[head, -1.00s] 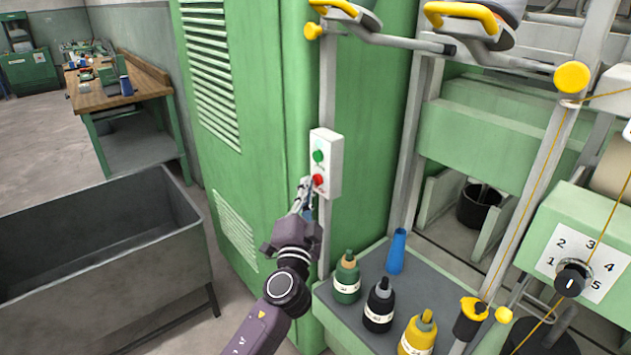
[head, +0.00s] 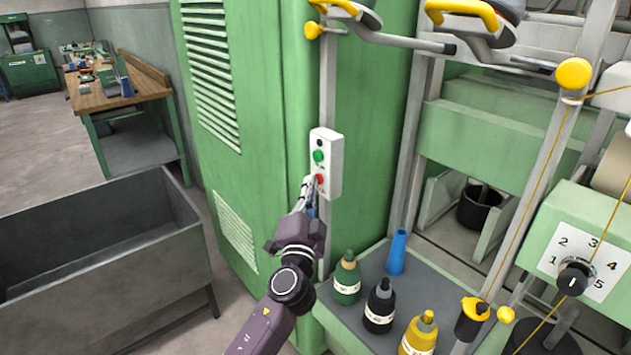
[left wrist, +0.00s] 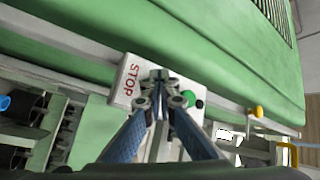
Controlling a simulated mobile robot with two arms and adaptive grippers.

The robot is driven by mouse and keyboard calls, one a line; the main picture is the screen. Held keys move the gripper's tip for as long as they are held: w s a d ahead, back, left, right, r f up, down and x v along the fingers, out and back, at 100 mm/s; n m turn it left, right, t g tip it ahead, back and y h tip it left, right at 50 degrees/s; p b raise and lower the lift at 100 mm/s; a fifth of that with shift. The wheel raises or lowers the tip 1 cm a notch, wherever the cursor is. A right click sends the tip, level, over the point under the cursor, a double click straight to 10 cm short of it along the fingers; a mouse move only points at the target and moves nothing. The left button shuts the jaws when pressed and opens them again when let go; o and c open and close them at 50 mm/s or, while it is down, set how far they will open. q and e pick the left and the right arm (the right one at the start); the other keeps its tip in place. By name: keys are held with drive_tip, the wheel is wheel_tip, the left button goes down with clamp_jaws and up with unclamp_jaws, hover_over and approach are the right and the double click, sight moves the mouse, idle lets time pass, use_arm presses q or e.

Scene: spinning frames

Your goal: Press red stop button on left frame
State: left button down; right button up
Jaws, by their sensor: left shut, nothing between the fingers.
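A white control box (head: 334,165) is fixed to a grey post beside the tall green cabinet. It carries a green button (head: 318,156) and, below that, the red stop button (head: 319,179). My left gripper (head: 309,184) is shut and empty, with its tips at the red button; I cannot tell whether they touch it. In the left wrist view the closed fingertips (left wrist: 158,77) lie over the control box (left wrist: 128,92), beside the word STOP, and hide the red button. The green button (left wrist: 186,93) shows just beside the fingers there. My right gripper is not in view.
The green cabinet (head: 270,120) stands close behind the arm. Several bottles, one of them yellow (head: 418,335), and a blue cone (head: 397,252) stand on a grey shelf at lower right. A grey metal bin (head: 100,290) is at left. Yellow-tipped bars (head: 395,40) project above.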

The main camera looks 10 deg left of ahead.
use_arm(q)
drive_tip(key=shift+s, duration=0.1)
drive_tip(key=shift+s+a, duration=0.5)
drive_tip(key=shift+s, duration=0.15)
drive_tip(key=shift+s+a+p, duration=0.3)
drive_tip(key=shift+s+a, duration=0.5)
drive_tip(key=shift+s, duration=0.2)
drive_tip(key=shift+s+a+p, duration=0.3)
drive_tip(key=shift+s+a, duration=0.45)
drive_tip(key=shift+s, duration=0.2)
